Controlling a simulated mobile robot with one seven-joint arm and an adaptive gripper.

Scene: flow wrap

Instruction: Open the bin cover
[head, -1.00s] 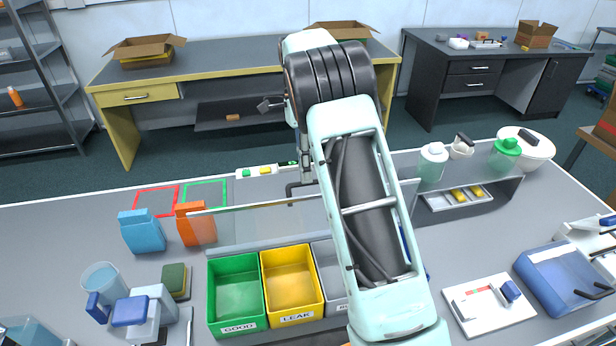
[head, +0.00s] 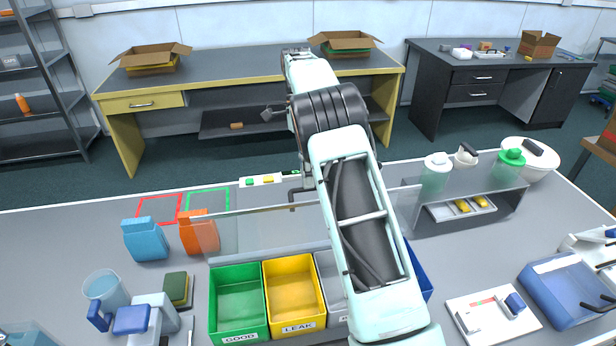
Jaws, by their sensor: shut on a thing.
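The bin cover (head: 255,229) is a clear panel with a pale top edge. It stands raised and tilted behind the row of bins. The green GOOD bin (head: 240,337), the yellow LEAK bin (head: 297,327) and a grey bin (head: 328,283) show open in front of it. A blue bin (head: 419,279) shows partly behind my arm. My gripper (head: 296,196) is at the cover's top edge, shut on the cover. My arm hides much of the grip and the cover's right part.
A blue pouch (head: 146,240) and an orange pouch (head: 199,236) stand left of the cover. A clear shelf (head: 470,188) with bottles stands to the right. A white board (head: 492,318) and a blue tray (head: 560,295) lie at the front right.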

